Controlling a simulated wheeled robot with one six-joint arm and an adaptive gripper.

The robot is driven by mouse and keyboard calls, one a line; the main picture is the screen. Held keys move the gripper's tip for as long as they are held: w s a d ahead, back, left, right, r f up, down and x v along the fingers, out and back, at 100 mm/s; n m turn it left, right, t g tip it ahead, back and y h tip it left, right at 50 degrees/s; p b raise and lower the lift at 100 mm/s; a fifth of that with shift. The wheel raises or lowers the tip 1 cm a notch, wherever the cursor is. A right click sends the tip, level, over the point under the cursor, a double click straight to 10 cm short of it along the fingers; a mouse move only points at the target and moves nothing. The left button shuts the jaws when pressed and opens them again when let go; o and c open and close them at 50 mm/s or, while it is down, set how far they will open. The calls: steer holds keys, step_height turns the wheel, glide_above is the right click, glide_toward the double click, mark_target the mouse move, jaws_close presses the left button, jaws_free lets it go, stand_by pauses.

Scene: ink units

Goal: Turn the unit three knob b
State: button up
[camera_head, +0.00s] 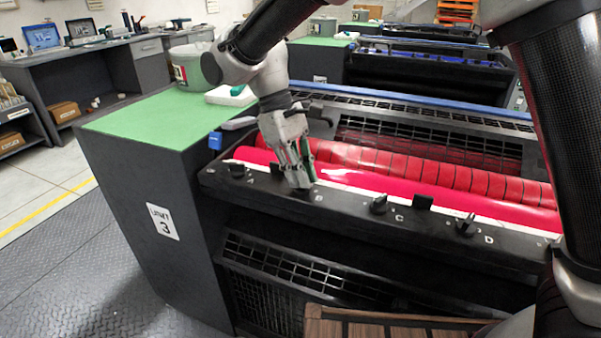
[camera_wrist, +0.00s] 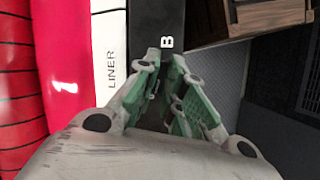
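Unit three is the dark machine marked by a "UNIT 3" label (camera_head: 163,221) in the head view. Its black front rail (camera_head: 345,207) carries dark knobs and the letters A, B, C and D. My gripper (camera_head: 300,184) points down onto the rail just left of the letter B. In the wrist view, my gripper (camera_wrist: 167,62) has its green-padded fingers apart at the rail, beside the white B (camera_wrist: 167,43). Knob b is hidden at the fingertips, so I cannot tell whether they touch or grip it.
Knob C (camera_head: 379,204) and knob D (camera_head: 466,226) stand farther right on the rail. Red rollers (camera_head: 440,174) lie behind it. A green-topped cabinet (camera_head: 150,122) is at left, and a wooden crate (camera_head: 390,330) is below in front. The floor at left is clear.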

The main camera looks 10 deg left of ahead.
steer(key=shift+o, duration=1.4)
steer(key=shift+s+f, duration=0.15)
steer(key=shift+f, duration=0.05)
steer(key=shift+r, duration=0.2)
steer(key=v, duration=1.1)
steer(key=shift+a+r, duration=0.15)
steer(key=shift+r, duration=0.15)
steer(key=shift+w+a, duration=0.1)
steer(key=shift+w, duration=0.1)
